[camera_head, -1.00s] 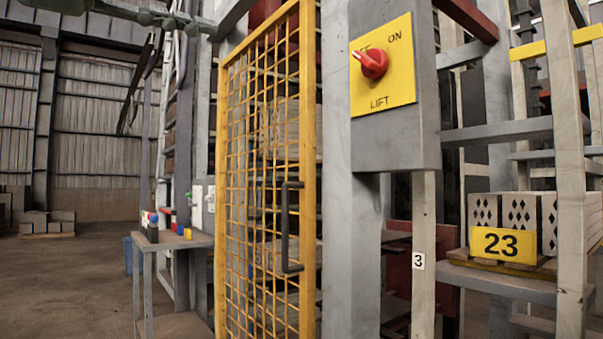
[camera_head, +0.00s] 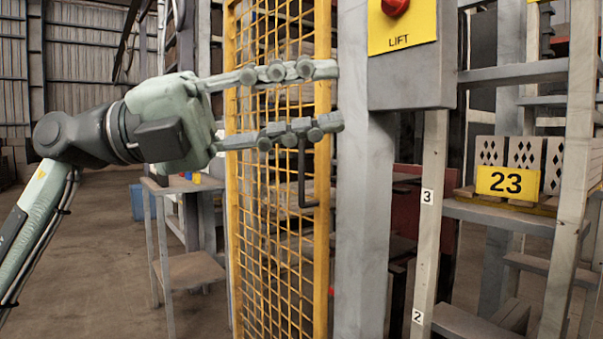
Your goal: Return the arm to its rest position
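My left arm comes in from the left, and its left gripper (camera_head: 338,96) is open, fingers apart and pointing right. It shows in front of the yellow mesh gate (camera_head: 322,230), over the upper part of the gate's dark handle (camera_head: 304,190). Nothing shows between the fingers; I cannot tell whether they touch the gate. My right gripper is not in view. The red knob (camera_head: 396,5) on the yellow LIFT panel (camera_head: 402,33) is cut off by the top edge.
A grey post (camera_head: 362,220) stands right of the gate. Hollow bricks (camera_head: 525,153) sit on a rack behind the yellow 23 sign (camera_head: 508,182). A small metal table (camera_head: 190,268) stands left of the gate. Open floor (camera_head: 95,260) lies at the left.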

